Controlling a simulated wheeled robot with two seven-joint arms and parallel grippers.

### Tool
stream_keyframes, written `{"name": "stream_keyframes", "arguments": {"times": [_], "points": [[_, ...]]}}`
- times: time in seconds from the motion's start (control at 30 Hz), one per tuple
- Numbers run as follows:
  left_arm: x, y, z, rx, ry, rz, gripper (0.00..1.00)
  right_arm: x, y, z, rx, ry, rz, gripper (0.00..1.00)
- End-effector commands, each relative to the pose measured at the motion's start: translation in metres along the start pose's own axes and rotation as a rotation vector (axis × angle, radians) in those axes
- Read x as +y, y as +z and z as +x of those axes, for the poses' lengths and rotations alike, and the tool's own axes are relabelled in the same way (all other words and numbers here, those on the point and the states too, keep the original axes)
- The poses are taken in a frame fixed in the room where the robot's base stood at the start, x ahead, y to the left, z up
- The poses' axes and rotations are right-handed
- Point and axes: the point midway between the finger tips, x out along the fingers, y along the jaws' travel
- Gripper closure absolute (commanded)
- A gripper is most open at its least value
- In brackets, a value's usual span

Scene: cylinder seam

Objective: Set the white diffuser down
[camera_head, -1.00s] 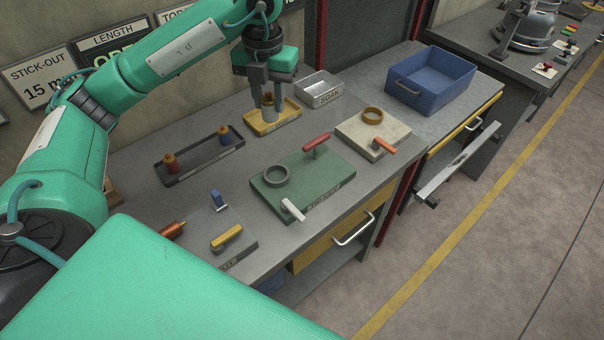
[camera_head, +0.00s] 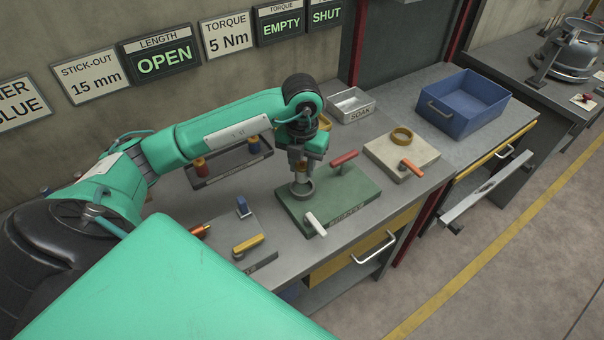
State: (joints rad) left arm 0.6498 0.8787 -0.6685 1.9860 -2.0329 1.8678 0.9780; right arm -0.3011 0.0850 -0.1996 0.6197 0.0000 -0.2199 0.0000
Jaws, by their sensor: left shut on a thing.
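My left gripper (camera_head: 301,172) points down over the green board (camera_head: 348,205). It is shut on a small pale part, probably the white diffuser (camera_head: 301,178), with an orange bit showing between the fingers. The held part is at or just above the grey ring (camera_head: 302,190) on the board; I cannot tell whether it touches or is inside the ring. The fingers hide most of it. A red-handled piece (camera_head: 343,158) and a white-handled piece (camera_head: 315,223) are on the same board. My right gripper is not in view.
A dark tray (camera_head: 228,174) with red and blue spools is behind. A yellow tray (camera_head: 325,122) is partly hidden by my arm. To the right are a pale block (camera_head: 402,160), a grey SOAK tray (camera_head: 352,106) and a blue bin (camera_head: 467,104). A grey plate (camera_head: 225,238) lies front left.

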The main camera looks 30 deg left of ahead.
Motion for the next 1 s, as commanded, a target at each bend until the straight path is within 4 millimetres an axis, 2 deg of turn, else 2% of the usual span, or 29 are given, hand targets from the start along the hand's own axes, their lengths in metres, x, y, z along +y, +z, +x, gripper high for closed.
{"name": "stream_keyframes", "arguments": {"times": [0.17,0.4,0.77,0.8,0.9,1.0], "points": [[0.000,-0.001,0.012,0.002,0.000,0.002,0.94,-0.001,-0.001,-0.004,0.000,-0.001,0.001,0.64],[0.000,-0.001,0.044,0.001,-0.001,0.001,0.94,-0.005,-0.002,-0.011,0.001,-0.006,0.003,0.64],[0.000,0.000,0.051,-0.002,-0.001,0.002,0.94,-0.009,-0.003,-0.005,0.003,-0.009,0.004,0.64],[0.000,0.000,0.049,-0.001,-0.001,0.001,0.64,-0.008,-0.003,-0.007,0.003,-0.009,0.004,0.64],[0.000,0.000,0.049,-0.001,-0.001,0.001,0.48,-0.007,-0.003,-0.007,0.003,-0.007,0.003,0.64],[0.000,0.000,0.049,-0.001,-0.001,0.001,0.48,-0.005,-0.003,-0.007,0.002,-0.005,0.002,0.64]]}}
